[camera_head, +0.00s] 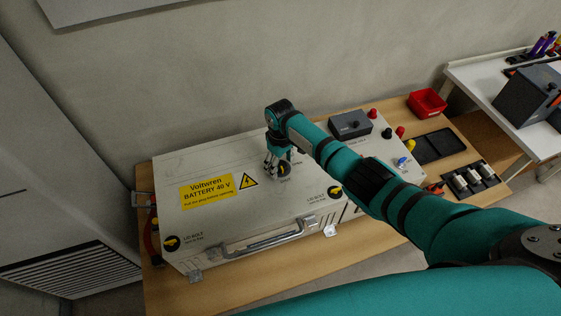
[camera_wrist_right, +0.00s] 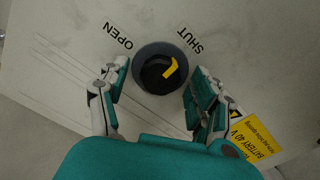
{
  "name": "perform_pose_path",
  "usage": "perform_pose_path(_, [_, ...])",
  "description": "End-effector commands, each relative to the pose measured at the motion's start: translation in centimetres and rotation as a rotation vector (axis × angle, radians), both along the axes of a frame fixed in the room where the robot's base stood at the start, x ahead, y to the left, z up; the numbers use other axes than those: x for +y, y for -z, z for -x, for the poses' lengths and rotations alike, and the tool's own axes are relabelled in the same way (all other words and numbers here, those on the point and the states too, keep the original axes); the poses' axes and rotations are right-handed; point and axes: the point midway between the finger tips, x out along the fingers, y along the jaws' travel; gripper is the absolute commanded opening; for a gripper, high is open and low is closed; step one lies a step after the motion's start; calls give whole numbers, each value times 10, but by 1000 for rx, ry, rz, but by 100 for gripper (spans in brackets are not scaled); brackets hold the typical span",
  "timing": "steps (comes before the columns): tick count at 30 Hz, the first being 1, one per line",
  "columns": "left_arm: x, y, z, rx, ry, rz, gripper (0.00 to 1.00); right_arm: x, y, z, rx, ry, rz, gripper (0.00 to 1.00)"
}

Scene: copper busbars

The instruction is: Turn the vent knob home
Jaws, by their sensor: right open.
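The vent knob (camera_wrist_right: 153,74) is a dark round knob with a yellow mark, set in the pale lid of the battery box (camera_head: 215,225). In the right wrist view, the OPEN label (camera_wrist_right: 119,36) is at its upper left and the SHUT label (camera_wrist_right: 190,40) at its upper right. The yellow mark lies on the knob's right side, its tip towards the SHUT side. My right gripper (camera_head: 278,167) points down over the knob, open, with one finger on each side; in the wrist view gaps show between fingers and knob. My left gripper is not in view.
A dark box (camera_head: 350,124), a red bin (camera_head: 428,102) and a black tray (camera_head: 436,146) stand to the right. A wall is behind.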

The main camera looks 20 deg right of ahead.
Motion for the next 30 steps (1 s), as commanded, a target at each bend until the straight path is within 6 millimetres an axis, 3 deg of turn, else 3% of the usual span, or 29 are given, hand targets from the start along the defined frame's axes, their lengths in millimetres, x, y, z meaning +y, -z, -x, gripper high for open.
perform_pose_path(5, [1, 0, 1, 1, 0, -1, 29, 0, -12, -1, -2, -1, -1, 65])
perform_pose_path(19, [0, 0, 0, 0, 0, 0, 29, 0, -103, -1, -3, -1, -1, 65])
perform_pose_path(24, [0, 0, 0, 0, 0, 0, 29, 0, -118, 0, -2, 1, -1, 65])
perform_pose_path(30, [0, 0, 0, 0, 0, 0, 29, 0, -120, 0, 0, 1, 0, 65])
